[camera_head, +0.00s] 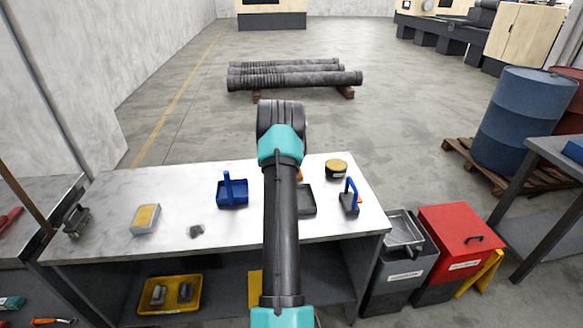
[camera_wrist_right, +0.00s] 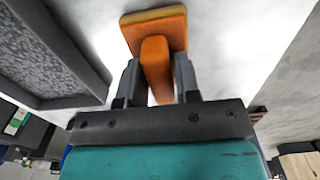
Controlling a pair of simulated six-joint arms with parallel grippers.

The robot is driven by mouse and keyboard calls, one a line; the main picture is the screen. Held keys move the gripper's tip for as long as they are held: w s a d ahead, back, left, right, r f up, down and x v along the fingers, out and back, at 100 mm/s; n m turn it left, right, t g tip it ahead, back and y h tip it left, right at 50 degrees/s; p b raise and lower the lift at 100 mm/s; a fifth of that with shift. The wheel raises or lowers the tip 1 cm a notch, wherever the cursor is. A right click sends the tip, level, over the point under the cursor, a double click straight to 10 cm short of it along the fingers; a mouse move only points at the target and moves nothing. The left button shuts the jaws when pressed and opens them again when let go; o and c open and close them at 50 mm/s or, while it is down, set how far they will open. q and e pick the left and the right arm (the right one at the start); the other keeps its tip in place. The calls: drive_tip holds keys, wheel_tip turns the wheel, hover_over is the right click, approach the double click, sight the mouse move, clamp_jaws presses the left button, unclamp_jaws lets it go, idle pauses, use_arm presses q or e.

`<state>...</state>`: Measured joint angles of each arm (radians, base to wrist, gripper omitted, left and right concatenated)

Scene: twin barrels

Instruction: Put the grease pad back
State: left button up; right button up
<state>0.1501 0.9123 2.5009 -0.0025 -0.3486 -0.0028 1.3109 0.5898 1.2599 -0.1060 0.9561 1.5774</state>
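The grease pad (camera_wrist_right: 154,30), an orange block with a yellowish edge and an upright orange handle, is in the right wrist view. My right gripper (camera_wrist_right: 158,82) has one finger on each side of the handle, and both look pressed against it. I cannot tell whether the pad touches the table. In the head view only a sliver of orange (camera_head: 300,175) shows beside my arm, which hides the right gripper. A dark grey tray (camera_head: 306,199) is right of the arm; a dark tray (camera_wrist_right: 50,55) is left of the pad in the wrist view. My left gripper is out of view.
The white bench (camera_head: 110,200) holds a blue handled tray (camera_head: 232,194), a blue-handled tool (camera_head: 350,197), a round black and yellow tin (camera_head: 336,168), a yellow-topped block (camera_head: 145,218) and a grey lump (camera_head: 196,231). A red bin (camera_head: 455,240) stands at right.

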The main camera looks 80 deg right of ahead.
drive_tip(key=o, duration=0.3)
wheel_tip(320, 180, up, 12)
drive_tip(key=shift+r, duration=0.15)
idle(0.6)
idle(0.5)
